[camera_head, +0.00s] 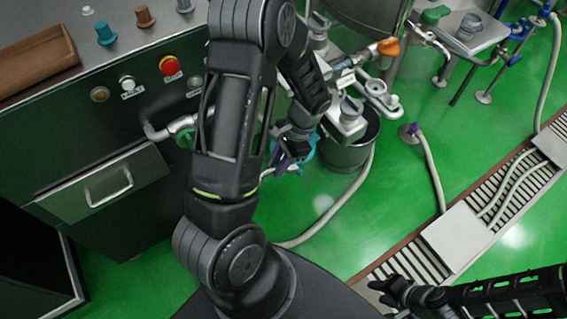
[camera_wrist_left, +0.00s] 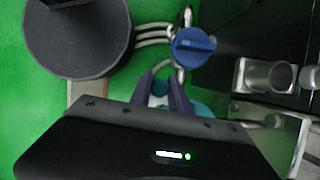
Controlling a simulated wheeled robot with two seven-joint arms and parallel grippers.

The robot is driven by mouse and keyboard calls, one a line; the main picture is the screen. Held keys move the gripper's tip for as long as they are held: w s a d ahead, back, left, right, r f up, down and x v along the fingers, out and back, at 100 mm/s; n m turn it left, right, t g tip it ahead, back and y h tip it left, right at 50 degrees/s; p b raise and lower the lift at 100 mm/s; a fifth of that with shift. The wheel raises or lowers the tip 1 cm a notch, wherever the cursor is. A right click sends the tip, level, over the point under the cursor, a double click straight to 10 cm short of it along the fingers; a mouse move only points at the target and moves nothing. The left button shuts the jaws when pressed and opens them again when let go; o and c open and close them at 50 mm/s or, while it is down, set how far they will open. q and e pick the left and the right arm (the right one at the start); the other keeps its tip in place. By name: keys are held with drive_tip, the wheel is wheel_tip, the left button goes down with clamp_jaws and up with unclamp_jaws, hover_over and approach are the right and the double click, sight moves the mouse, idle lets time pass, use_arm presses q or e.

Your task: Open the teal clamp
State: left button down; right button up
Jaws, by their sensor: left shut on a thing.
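A pale hose (camera_head: 328,217) runs on the green floor. A steel cabinet (camera_head: 110,130) with a red button (camera_head: 169,66) stands left. A blue handle (camera_wrist_left: 192,46) sits above the fingers in the wrist view. A drain grate (camera_head: 480,217) lies right.

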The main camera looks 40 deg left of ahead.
use_arm(q)
drive_tip(key=shift+s+a+m, duration=0.15)
drive_tip(key=shift+a+m, duration=0.05)
drive_tip(key=shift+m, duration=0.2)
drive_tip(key=c, duration=1.2)
unclamp_jaws()
drive_tip(key=shift+c, duration=0.2)
drive_tip(key=shift+b+v, duration=0.35)
drive_tip(key=shift+v, duration=3.6)
drive_tip(key=shift+s, duration=0.1)
